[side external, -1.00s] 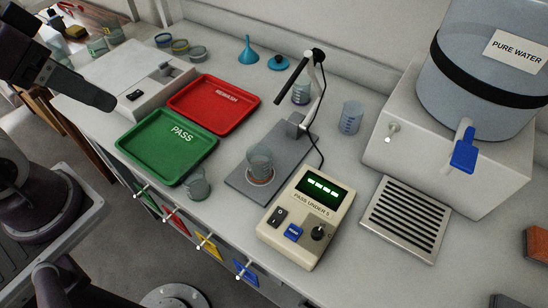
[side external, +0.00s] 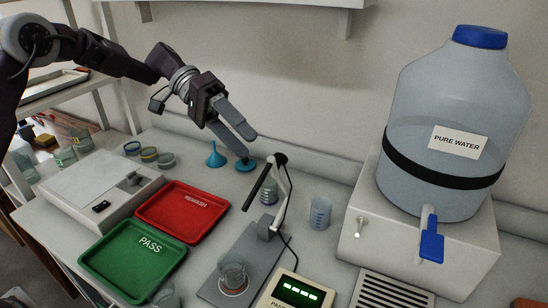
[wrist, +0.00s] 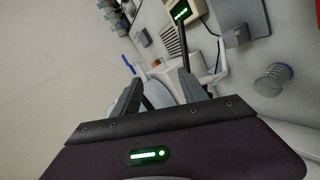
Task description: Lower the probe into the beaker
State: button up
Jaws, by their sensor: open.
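The probe (side external: 258,184) is a dark slanted rod on a pale hinged stand arm (side external: 284,195), raised above the grey base plate. The clear beaker (side external: 233,271) stands on that plate, below and left of the probe. My gripper (side external: 249,142) is open and empty, above and left of the top of the stand arm, apart from it in the side view. In the wrist view my gripper (wrist: 160,88) has its two fingers spread, with pale stand parts showing beyond them. A dark rod, seemingly the probe (wrist: 183,42), shows beyond the right finger. The beaker's inside is unclear.
A cream meter (side external: 288,293) with a lit green display sits in front of the stand, cut off below. Red (side external: 183,212) and green (side external: 133,260) trays lie left. A graduated cup (side external: 319,213) and a large water jug (side external: 455,130) stand right.

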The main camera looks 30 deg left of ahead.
aim_at(274, 157)
jog(key=w+a+f+t+h, duration=0.2)
jog(key=w+a+f+h, duration=0.3)
jog(key=w+f, duration=0.4)
jog(key=shift+h, duration=0.6)
jog(key=d, duration=0.8)
jog(key=shift+s, duration=0.1)
jog(key=shift+c, duration=0.4)
grip_shut()
